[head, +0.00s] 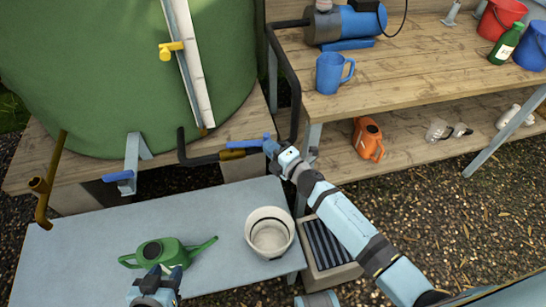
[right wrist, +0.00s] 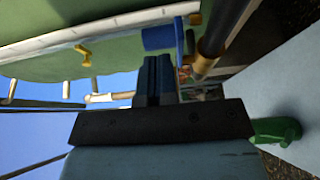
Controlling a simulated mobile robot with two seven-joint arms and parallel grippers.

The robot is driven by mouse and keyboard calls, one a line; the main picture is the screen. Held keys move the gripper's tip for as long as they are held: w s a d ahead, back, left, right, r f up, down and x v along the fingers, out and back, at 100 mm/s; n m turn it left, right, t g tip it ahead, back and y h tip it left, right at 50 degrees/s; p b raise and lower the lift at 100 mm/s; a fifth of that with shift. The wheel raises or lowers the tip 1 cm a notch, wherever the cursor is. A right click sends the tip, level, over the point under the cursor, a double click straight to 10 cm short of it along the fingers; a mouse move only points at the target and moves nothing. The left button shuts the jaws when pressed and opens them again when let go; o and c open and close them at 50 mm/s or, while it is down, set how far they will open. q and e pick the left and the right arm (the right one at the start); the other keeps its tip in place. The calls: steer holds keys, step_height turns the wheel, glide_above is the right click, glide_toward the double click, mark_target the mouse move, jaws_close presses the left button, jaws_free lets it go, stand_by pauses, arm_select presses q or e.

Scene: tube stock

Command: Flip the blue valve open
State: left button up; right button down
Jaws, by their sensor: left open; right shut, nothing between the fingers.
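The blue valve handle (head: 246,143) lies along a brass valve body (head: 232,154) on the dark pipe beside the green tank. It appears as a blue piece (right wrist: 158,38) just beyond the fingers in the right wrist view. My right gripper (head: 270,147) is at the right end of the handle, shut with nothing between the fingers; its fingers (right wrist: 154,80) point towards the handle. Whether they touch it I cannot tell. My left gripper (head: 158,279) is open and empty, low in the head view in front of the green watering can (head: 153,252).
A white pot (head: 270,233) stands on the grey table (head: 85,245). A wooden bench (head: 410,65) at the right holds a blue mug (head: 331,72) and a blue pump (head: 350,24).

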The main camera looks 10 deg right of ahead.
arm_select(q)
steer(key=shift+r, duration=0.15)
arm_select(e)
steer(key=shift+w+d, duration=0.1)
steer(key=shift+w, duration=0.1)
steer(key=w+n+g+y, duration=0.1)
steer(key=w+n+y, duration=0.1)
steer(key=shift+d+g+y, duration=0.4)
steer(key=shift+s, duration=0.1)
